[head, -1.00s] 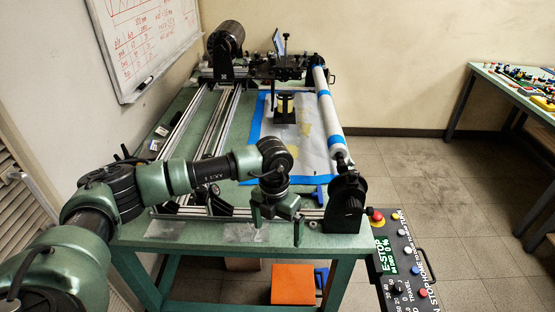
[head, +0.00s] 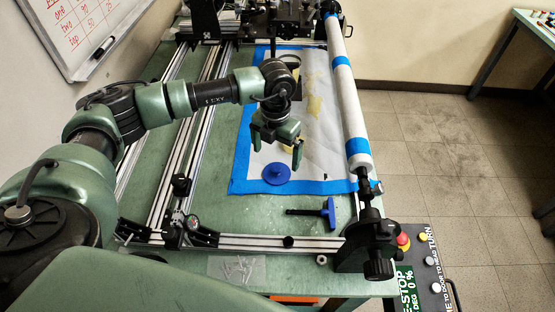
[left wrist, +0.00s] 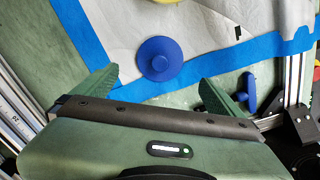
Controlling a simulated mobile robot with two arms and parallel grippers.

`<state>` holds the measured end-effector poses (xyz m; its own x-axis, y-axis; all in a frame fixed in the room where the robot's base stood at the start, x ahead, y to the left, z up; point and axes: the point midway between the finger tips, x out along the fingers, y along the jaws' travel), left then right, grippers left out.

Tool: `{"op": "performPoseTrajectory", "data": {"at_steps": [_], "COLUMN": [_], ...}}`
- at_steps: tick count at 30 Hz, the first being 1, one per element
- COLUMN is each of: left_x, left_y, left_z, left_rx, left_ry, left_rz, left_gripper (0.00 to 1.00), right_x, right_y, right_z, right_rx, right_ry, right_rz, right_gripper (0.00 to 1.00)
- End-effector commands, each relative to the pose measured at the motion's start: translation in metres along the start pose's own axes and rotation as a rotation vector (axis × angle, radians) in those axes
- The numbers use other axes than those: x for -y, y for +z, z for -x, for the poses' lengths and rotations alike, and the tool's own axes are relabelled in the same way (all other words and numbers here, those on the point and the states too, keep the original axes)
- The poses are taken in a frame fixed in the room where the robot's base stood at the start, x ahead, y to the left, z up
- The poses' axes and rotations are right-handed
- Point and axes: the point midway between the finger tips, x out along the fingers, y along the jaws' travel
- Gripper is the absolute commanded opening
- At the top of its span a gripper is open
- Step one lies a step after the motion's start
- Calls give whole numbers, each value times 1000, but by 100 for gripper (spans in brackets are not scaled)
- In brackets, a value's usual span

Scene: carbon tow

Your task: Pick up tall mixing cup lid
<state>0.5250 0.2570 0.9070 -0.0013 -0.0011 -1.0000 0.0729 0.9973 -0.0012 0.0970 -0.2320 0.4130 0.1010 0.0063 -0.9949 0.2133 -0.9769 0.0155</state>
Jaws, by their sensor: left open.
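A round blue lid (head: 276,174) with a small raised knob lies on the white sheet near its blue-taped front edge. My left gripper (head: 277,162) is open and empty, above the lid in the head view. In the left wrist view the lid (left wrist: 159,58) lies beyond the fingers, near the middle between them and apart from both. The gap between my left fingertips (left wrist: 158,80) is wider than the lid. The mixing cup cannot be made out clearly behind my arm. My right gripper is not in view.
A blue-handled tool (head: 322,213) lies on the green table right of the lid. A white roller (head: 345,95) runs along the right side, and metal rails (head: 180,130) along the left. A control panel (head: 425,270) stands at the front right.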

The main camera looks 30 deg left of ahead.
Motion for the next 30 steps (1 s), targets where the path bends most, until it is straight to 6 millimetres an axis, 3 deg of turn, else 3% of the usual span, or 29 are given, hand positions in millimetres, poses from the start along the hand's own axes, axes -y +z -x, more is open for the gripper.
{"op": "performPoseTrajectory", "data": {"at_steps": [5,15,24,25,30], "left_x": [0,-1,-2,-2,-2], "left_y": [0,8,8,8,8], "left_z": [-19,-65,-73,-73,-73], "left_rx": [-4,-4,-1,-1,-1], "left_ry": [0,1,0,0,0], "left_rz": [0,0,-1,-1,0], "left_gripper": [99,99,99,96,49], "right_x": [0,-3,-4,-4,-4], "right_y": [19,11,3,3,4], "right_z": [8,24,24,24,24], "right_rx": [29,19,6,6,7], "right_ry": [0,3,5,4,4], "right_rz": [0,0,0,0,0], "right_gripper": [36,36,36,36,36]}}
